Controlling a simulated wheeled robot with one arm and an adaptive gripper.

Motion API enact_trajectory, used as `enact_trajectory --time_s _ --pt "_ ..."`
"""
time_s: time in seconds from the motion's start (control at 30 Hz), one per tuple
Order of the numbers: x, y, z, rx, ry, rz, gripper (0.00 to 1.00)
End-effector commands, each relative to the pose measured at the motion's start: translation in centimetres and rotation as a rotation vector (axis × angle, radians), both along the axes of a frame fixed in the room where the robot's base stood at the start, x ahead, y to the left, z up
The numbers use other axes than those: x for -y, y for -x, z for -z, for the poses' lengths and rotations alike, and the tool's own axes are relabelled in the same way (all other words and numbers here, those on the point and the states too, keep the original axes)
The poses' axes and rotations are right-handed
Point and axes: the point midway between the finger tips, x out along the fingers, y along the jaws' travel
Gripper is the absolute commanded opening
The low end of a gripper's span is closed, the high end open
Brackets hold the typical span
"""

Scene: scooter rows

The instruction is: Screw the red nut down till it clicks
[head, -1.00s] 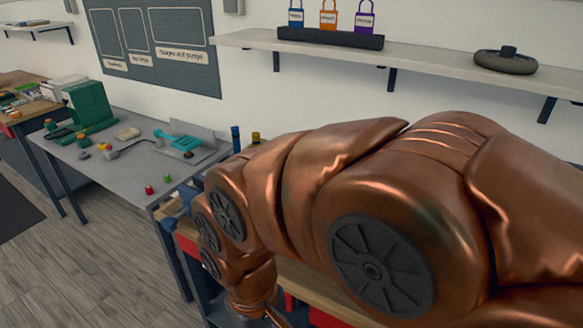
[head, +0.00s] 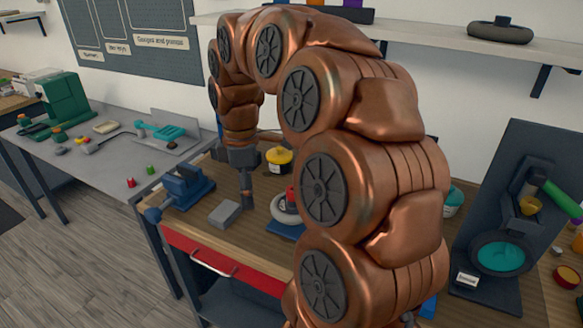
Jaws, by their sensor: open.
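A red piece (head: 290,193), which looks like the red nut, sits on top of a pale grey ring-shaped part (head: 283,208) over a blue base (head: 287,231) on the wooden bench. My arm hides the right side of this assembly, so I cannot tell how far down the nut sits. My gripper (head: 247,203) points down over the bench, left of the ring and apart from the red piece. It is open, with nothing seen in it. Its fingers are small and seen edge-on.
A blue vise (head: 184,187) and a grey block (head: 225,213) stand left of my gripper. A dark stand (head: 510,215) with a green-handled tool rises at right. A grey bench (head: 85,165) with small parts adjoins at left.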

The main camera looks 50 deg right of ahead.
Motion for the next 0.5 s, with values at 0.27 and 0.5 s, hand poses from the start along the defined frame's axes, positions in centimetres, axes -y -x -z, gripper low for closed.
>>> enact_trajectory --time_s 0.27,0.5 --pt "10.2 -2.9 1.5 0.028 0.007 -0.199 0.61" --pt "15.8 -3.0 2.4 0.033 0.018 -0.298 0.61"
